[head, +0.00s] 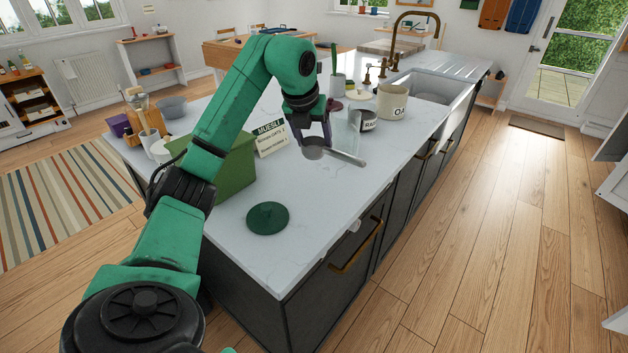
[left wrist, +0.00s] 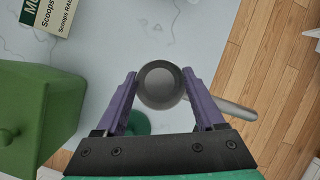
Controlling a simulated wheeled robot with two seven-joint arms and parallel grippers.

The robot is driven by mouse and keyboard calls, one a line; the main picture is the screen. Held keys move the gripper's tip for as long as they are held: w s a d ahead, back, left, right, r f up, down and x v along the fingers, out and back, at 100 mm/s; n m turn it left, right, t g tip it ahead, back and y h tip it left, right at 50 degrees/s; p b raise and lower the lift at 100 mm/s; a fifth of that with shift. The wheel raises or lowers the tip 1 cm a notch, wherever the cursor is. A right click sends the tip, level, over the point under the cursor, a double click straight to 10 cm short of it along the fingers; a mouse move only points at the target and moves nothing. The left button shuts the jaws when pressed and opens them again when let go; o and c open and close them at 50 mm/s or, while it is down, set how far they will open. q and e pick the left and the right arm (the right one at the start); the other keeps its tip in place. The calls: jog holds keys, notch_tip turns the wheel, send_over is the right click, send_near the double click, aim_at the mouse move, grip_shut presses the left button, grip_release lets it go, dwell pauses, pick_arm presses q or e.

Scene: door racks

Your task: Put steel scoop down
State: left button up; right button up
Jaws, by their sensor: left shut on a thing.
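The steel scoop (head: 348,157) has a round grey cup and a straight handle. My left gripper (head: 316,138) is shut on it over the white counter (head: 327,197). In the left wrist view the scoop's cup (left wrist: 162,86) sits between the purple fingers, and its handle points right, past the right finger. I cannot tell whether the scoop touches the counter or hangs just above it. My right gripper is not in view.
A green box (head: 228,170) stands left of the scoop, with a muesli card (head: 271,139) by it. A round green lid (head: 267,217) lies nearer. A clear container (head: 346,132), a labelled tin (head: 368,120) and an oats canister (head: 392,101) stand behind. The near-right counter is clear.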

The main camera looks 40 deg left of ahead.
aim_at(306, 153)
pick_arm(q)
jog(key=f, duration=0.6)
jog(key=shift+w+a+f, duration=0.3)
jog(key=shift+w+a, duration=0.05)
jog(key=shift+a, duration=0.05)
notch_tip(306, 153, down, 4)
jog(key=shift+f, duration=0.1)
jog(key=shift+d+f, duration=0.1)
jog(key=shift+f, duration=0.25)
jog(key=shift+w+f, duration=0.1)
jog(key=o, duration=1.4)
jog(key=shift+o, duration=0.2)
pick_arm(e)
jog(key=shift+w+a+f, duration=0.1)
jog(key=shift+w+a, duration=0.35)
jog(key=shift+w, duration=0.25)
pick_arm(q)
jog(key=shift+r, duration=0.2)
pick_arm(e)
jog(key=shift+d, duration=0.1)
pick_arm(q)
jog(key=v, duration=1.1)
jog(key=shift+s+r+b, duration=0.2)
jog(key=shift+r+b, duration=0.1)
jog(key=shift+r, duration=0.1)
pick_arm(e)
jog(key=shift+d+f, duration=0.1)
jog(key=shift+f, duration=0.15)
